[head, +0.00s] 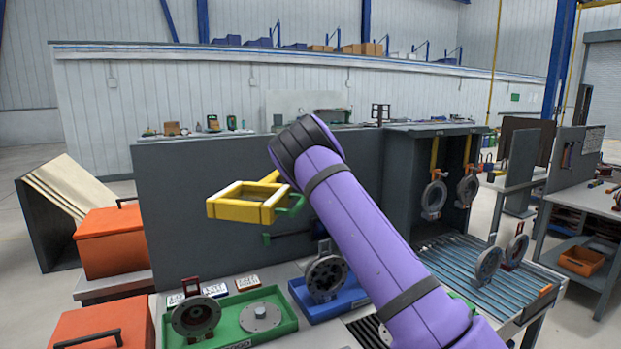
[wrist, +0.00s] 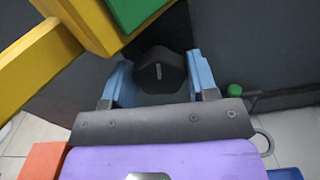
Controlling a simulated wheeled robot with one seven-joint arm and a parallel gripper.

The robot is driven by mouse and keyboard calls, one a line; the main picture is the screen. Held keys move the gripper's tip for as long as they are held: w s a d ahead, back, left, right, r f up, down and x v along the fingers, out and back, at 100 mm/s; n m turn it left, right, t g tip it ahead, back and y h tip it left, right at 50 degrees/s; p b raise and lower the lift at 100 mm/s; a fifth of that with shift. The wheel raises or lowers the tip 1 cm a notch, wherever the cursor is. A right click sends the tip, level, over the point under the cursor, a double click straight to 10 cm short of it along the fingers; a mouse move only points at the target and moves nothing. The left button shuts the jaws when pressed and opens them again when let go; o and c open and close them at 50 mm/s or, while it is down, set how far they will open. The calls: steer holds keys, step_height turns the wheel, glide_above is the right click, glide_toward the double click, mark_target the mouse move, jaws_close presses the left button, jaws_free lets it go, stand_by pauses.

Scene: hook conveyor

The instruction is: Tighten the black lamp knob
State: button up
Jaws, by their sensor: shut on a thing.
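The black lamp knob (wrist: 160,66) shows in the wrist view, with a pale line mark on its face. My gripper (wrist: 160,78) has its blue fingers on either side of the knob and is shut on it. The yellow lamp frame (head: 238,208) shows in the head view, left of my purple arm, with a green part (head: 291,206) at its right end. The lamp's yellow arm and frame also cross the upper left of the wrist view (wrist: 38,68). In the head view my gripper and the knob are hidden behind my arm.
A dark grey panel (head: 190,190) stands behind the lamp. Below are a green tray (head: 285,326) and a blue tray (head: 340,306) with round metal parts. Orange boxes (head: 112,245) are at left. A roller conveyor (head: 455,262) and cabinet with hanging rings are at right.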

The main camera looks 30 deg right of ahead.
steer(key=n, duration=2.3)
steer(key=shift+a+f+n, duration=0.25)
steer(key=shift+f+n, duration=0.05)
stand_by(2.1)
stand_by(0.3)
steer(key=o, duration=0.9)
steer(key=shift+r, duration=0.1)
